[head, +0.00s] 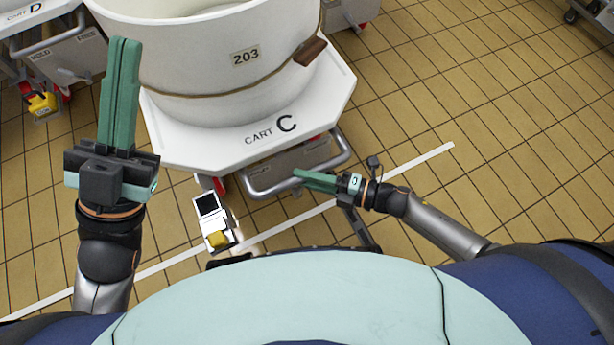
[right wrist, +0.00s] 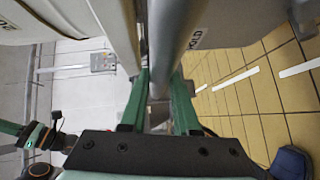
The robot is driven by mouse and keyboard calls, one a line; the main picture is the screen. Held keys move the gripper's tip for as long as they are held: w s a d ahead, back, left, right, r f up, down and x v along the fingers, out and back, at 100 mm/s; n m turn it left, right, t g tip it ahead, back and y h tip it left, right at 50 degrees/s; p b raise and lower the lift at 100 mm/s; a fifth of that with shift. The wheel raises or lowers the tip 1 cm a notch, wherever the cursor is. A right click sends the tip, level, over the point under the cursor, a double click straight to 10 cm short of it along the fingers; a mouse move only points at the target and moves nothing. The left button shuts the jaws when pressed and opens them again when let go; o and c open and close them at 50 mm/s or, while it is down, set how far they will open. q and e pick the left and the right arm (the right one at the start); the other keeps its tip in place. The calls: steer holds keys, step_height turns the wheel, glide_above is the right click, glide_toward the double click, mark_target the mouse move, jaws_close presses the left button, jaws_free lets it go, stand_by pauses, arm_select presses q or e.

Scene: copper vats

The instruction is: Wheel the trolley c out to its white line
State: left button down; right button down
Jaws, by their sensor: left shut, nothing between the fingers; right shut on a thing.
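Trolley c (head: 200,152) is a white platform marked "CART C". It carries a large pale vat (head: 190,60) labelled 203. Its grey handle bar (head: 270,188) sticks out at the front. My right gripper (head: 300,174) is shut on this handle; in the right wrist view the bar (right wrist: 160,65) runs between the green fingers (right wrist: 158,100). My left gripper (head: 123,42) is shut and empty, pointing up the picture, left of the trolley. The white line (head: 420,161) crosses the floor diagonally on my side of the platform, close to the handle. The trolley's far side is out of view.
Cart D (head: 45,15) stands at the upper left with a yellow pedal (head: 42,104). A white piece (head: 207,205) with a yellow pad (head: 219,239) sits below trolley c's front, at the line.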

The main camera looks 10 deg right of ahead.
steer(key=shift+s+a+f, duration=0.1)
steer(key=shift+s+f, duration=0.2)
steer(key=shift+f, duration=0.05)
steer(key=c, duration=0.9)
jaws_free()
steer(key=shift+o, duration=1.2)
steer(key=shift+w+r, duration=0.15)
steer(key=shift+r, duration=0.05)
steer(key=p+v, duration=0.2)
steer(key=v, duration=1)
steer(key=shift+d, duration=0.3)
